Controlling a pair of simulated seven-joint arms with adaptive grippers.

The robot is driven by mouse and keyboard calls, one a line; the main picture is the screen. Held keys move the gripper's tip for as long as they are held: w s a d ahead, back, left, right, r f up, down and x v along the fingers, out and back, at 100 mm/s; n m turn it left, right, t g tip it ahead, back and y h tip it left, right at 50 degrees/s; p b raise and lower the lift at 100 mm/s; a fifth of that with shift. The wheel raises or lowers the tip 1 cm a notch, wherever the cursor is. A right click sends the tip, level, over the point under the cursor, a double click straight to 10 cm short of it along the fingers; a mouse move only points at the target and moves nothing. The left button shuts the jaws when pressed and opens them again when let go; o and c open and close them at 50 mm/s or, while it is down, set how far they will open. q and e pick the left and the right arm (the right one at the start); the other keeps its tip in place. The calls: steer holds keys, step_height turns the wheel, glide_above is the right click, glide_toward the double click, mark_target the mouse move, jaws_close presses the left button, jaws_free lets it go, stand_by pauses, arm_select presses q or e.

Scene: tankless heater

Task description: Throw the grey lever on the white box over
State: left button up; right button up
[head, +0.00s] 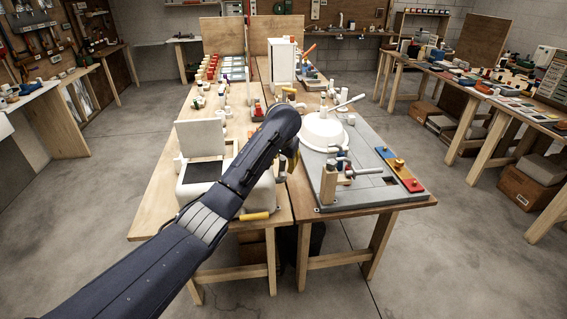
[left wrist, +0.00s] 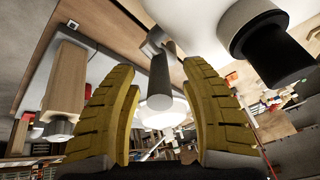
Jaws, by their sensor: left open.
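A tall white box (head: 283,60) stands upright at the far part of the tables; no grey lever can be made out on it in the head view. My left gripper (head: 291,160) is over the middle of the tables, mostly hidden behind its own arm. In the left wrist view its two yellow fingers (left wrist: 158,75) are spread open. A grey cylindrical lever (left wrist: 160,85) on a pivot shows between the fingertips, with space on both sides. I cannot tell which fixture it belongs to. My right gripper is not in view.
A white lidded box (head: 200,141) stands open at the front left, partly behind my arm. A grey board (head: 372,190) at right carries a white round vessel (head: 322,131) and clamps. In the wrist view, a wooden block (left wrist: 66,80) and a black cylinder (left wrist: 275,50) flank the gripper.

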arm_select(q)
jaws_close()
stand_by(0.3)
steer(key=shift+s+d+f+t+y, duration=0.15)
steer(key=shift+s+t, duration=0.15)
steer(key=shift+t, duration=0.4)
steer(key=shift+s+d+f+t+y, duration=0.15)
steer(key=shift+s+t, duration=0.15)
steer(key=shift+t, duration=0.4)
steer(key=shift+a, duration=0.1)
jaws_free()
steer(key=v, duration=1.2)
